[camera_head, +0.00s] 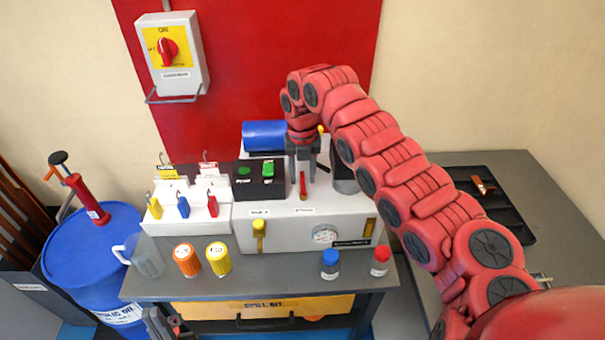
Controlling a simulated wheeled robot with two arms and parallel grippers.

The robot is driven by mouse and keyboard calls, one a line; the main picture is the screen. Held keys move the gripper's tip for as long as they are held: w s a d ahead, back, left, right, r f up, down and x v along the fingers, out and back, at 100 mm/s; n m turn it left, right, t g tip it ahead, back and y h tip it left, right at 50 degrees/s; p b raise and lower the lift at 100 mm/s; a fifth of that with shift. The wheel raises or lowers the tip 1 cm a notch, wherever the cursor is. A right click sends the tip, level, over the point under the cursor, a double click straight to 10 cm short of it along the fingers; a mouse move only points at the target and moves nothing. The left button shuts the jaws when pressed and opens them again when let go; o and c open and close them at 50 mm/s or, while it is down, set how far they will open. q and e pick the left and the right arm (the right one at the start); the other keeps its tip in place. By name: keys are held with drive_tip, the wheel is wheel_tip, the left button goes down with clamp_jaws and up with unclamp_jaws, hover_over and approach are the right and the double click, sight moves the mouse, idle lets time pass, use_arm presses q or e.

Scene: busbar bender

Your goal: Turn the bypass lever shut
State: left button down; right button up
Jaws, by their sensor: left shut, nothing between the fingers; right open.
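A small red lever (303,184) stands roughly upright on top of the white hydraulic unit (285,234), behind a small label too small to read; it looks like the bypass lever. My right gripper (302,172) reaches in from the right and points down over it, fingers apart. The red lever shows just below and between the fingertips; I cannot tell whether they touch it. A yellow lever (259,234) hangs on the unit's front under another label. My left gripper (169,327) is shut and empty at the bottom edge, in front of the bench.
A gauge (325,235) is on the unit's front. A black box with green buttons (260,178) and coloured padlocks (183,207) stand left of my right gripper. Orange (186,260) and yellow containers (218,259), a blue-capped bottle (330,264) and a red-capped bottle (380,261) line the bench front.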

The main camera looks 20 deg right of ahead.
drive_tip(key=shift+r, duration=0.1)
drive_tip(key=shift+r, duration=0.35)
wheel_tip(320, 180, up, 7)
wheel_tip(320, 180, up, 10)
drive_tip(key=f+p, duration=0.1)
drive_tip(key=p, duration=0.7)
hover_over(303, 181)
drive_tip(key=shift+a+r, duration=0.1)
drive_tip(key=shift+r, duration=0.15)
